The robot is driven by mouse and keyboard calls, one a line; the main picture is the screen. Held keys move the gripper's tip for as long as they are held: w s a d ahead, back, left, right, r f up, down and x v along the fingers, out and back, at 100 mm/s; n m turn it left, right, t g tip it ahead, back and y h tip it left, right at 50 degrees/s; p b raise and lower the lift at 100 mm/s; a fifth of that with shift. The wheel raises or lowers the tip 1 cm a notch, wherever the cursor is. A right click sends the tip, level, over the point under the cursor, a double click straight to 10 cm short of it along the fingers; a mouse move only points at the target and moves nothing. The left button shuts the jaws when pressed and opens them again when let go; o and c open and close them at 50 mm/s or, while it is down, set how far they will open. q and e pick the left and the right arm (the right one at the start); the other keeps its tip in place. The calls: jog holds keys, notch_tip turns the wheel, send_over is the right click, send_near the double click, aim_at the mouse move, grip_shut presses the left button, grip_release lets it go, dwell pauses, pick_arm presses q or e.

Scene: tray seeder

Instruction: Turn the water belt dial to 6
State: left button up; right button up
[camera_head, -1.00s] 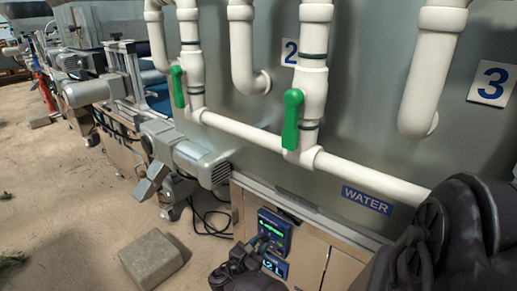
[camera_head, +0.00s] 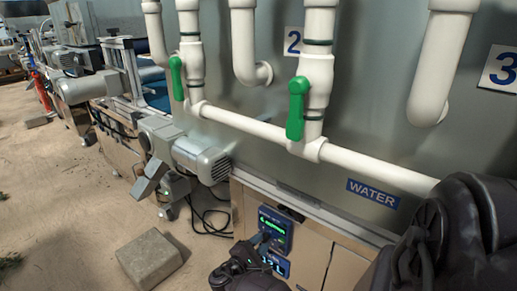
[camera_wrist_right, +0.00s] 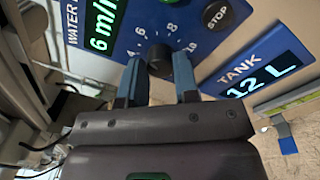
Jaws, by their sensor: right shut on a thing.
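The blue water belt panel (camera_head: 283,224) is on the front of the machine in the head view; it also shows in the right wrist view (camera_wrist_right: 213,55). Its black dial (camera_wrist_right: 160,54) has a white scale around it, with 4, 6, 8 and 10 readable. The green display (camera_wrist_right: 102,25) reads 6 m/min. My right gripper (camera_wrist_right: 159,75) is shut on the dial, one finger on each side. The dial's pointer is too unclear to read. In the head view my right gripper (camera_head: 262,243) reaches the panel and hides the dial. My left gripper is not in view.
A tank display (camera_wrist_right: 262,77) below reads 12 L. White pipes (camera_head: 260,130) with green valve handles (camera_head: 297,108) run above. A grey block (camera_head: 150,258) lies on the floor at left.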

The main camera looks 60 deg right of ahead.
jog(key=shift+m, duration=0.7)
jog(key=o, duration=0.9)
